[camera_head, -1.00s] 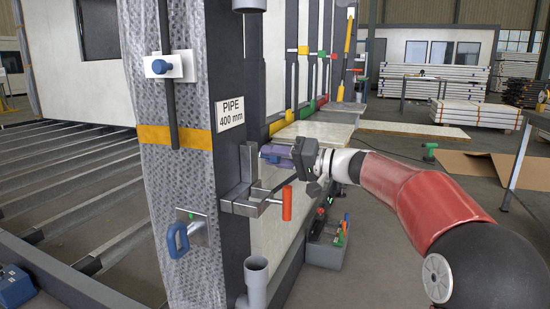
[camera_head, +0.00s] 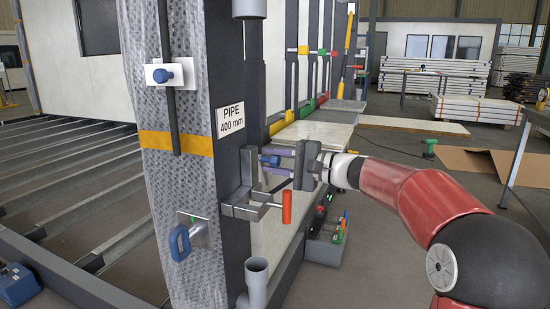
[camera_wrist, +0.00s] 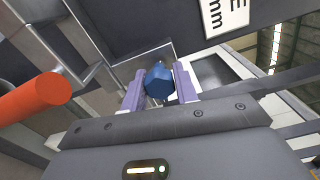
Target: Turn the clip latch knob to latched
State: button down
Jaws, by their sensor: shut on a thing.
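A blue knob (camera_wrist: 158,82) sits between the two purple fingers of my gripper (camera_wrist: 160,90) in the wrist view. In the head view the same blue knob (camera_head: 269,160) shows at the dark post's side, above the steel clamp. My gripper (camera_head: 274,160) reaches it from the right, with one finger above and one below. The fingers are shut on the knob. A small grey plate shows behind the knob in the wrist view. No marking of the knob's angle can be made out.
A steel clamp (camera_head: 245,205) with an orange handle (camera_head: 287,207) lies just below my gripper; the handle looms close in the wrist view (camera_wrist: 35,98). A PIPE sign (camera_head: 230,115) is above left. Another blue knob (camera_head: 162,76) and a blue handle (camera_head: 180,243) are on the wrapped post.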

jog(key=shift+m, duration=0.3)
jog(key=c, duration=1.1)
grip_release()
jog(key=shift+v, duration=3.9)
jog(key=shift+w, duration=0.1)
